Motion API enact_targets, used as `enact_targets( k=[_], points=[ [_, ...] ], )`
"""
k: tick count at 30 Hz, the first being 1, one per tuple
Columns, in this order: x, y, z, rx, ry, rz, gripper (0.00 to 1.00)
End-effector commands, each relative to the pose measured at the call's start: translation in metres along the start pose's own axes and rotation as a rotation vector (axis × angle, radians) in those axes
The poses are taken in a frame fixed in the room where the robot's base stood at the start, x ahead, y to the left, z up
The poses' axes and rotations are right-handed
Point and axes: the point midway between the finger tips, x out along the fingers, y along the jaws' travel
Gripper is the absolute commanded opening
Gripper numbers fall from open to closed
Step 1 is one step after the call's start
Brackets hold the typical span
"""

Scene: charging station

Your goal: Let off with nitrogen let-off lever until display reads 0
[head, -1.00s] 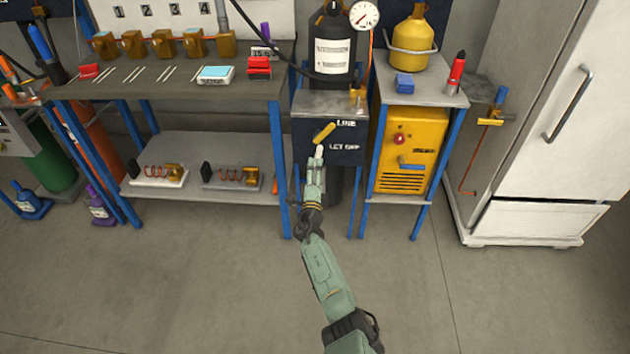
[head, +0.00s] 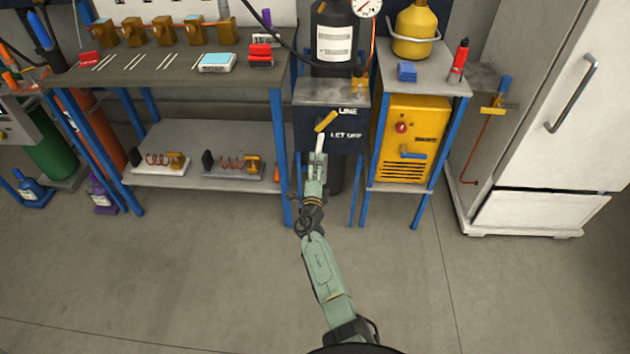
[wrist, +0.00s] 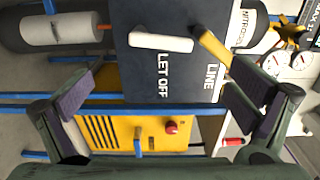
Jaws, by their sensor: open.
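The dark panel (head: 350,142) carries a yellow lever (head: 326,121) beside the word LINE and a white lever (head: 320,142) beside LET OFF. In the wrist view the white lever (wrist: 160,42) lies ahead of my gripper (wrist: 165,97), whose two fingers are spread wide with nothing between them. The yellow lever (wrist: 213,47) is just right of the white one there. In the head view my gripper (head: 315,172) is just below the white lever; contact cannot be told. A small display (head: 265,38) on the bench is too small to read surely.
The dark nitrogen cylinder (head: 334,70) stands behind the panel, with a round gauge (head: 367,6) cut by the top edge. A workbench (head: 200,88) is at left, a yellow unit (head: 408,158) at right. The floor in front is clear.

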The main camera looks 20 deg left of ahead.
Motion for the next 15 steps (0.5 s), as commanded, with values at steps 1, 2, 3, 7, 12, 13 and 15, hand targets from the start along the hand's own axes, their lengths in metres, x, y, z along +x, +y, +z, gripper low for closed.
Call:
enact_targets(
  k=[1, 2, 3, 7, 12, 13, 15],
  points=[
    [-0.006, 0.001, -0.001, 0.004, 0.002, 0.001, 1.0],
    [-0.009, 0.002, -0.001, 0.004, 0.002, 0.002, 1.0],
    [-0.015, 0.001, -0.001, 0.005, 0.002, 0.002, 1.0],
    [-0.037, 0.002, -0.001, 0.007, 0.003, 0.003, 1.0],
    [-0.068, 0.001, -0.001, 0.006, 0.004, 0.001, 1.0],
    [-0.072, 0.001, -0.001, 0.006, 0.005, 0.001, 1.0],
    [-0.084, 0.001, 0.0, 0.005, 0.003, 0.001, 1.0]
  ],
)
